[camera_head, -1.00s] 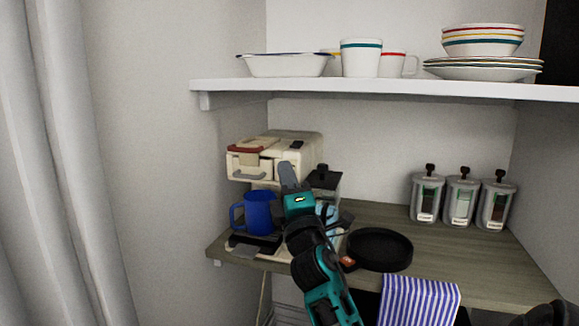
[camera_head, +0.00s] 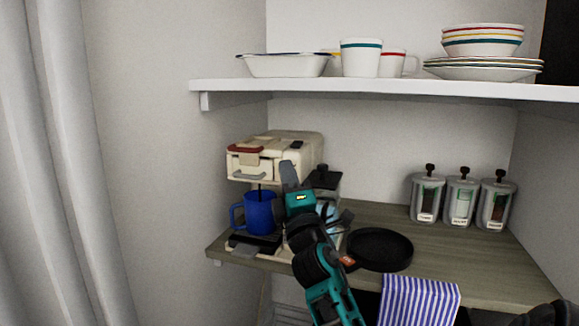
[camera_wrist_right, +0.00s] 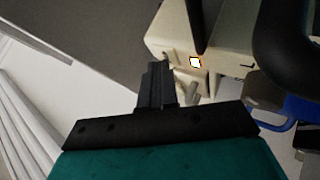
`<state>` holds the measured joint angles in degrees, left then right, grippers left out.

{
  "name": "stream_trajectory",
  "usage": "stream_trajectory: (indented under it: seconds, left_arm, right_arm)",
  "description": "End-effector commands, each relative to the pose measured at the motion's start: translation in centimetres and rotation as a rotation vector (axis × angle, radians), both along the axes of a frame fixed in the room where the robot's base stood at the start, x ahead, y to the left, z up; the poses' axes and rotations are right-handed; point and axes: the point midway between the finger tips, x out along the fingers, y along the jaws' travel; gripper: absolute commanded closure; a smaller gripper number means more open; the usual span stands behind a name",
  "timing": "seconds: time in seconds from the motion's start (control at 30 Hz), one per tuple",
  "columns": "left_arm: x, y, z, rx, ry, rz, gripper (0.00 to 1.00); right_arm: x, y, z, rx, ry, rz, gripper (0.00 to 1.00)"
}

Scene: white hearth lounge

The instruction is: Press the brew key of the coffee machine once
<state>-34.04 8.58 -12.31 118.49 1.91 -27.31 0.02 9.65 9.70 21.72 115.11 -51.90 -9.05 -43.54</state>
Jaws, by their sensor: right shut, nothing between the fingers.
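The cream coffee machine (camera_head: 302,145) stands at the left end of the wooden counter. A blue mug (camera_head: 260,213) stands on its dark drip tray (camera_head: 245,250). A thin dark line, like a coffee stream, runs from the machine down into the mug. My right gripper (camera_head: 285,166) is shut and empty, its tip in front of the machine's front face. In the right wrist view a small square key (camera_wrist_right: 195,62) glows white with an orange edge, and the shut fingers (camera_wrist_right: 156,72) are apart from it. My left gripper is not in view.
A black pan (camera_head: 380,249) lies right of my arm. A striped towel (camera_head: 420,300) hangs over the counter's front edge. Three canisters (camera_head: 463,202) stand at the back right. A white shelf (camera_head: 400,90) with dishes is above. The counter between pan and canisters is clear.

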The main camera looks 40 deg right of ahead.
Motion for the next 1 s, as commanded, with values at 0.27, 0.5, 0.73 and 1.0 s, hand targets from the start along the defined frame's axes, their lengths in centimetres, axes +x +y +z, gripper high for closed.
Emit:
stream_trajectory:
  seconds: [0.27,0.5,0.73,1.0]
  left_arm:
    - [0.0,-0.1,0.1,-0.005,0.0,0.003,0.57]
    - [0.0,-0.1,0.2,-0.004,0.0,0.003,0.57]
    - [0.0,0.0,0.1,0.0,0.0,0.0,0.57]
    - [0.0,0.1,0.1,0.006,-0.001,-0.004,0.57]
  right_arm:
    - [-0.1,0.1,0.0,0.001,0.001,-0.002,1.0]
    - [-0.6,1.1,0.0,0.001,0.0,-0.001,1.0]
    - [-0.8,1.5,0.0,0.0,0.0,-0.001,1.0]
    - [-1.1,2.0,0.0,0.0,0.0,0.001,1.0]
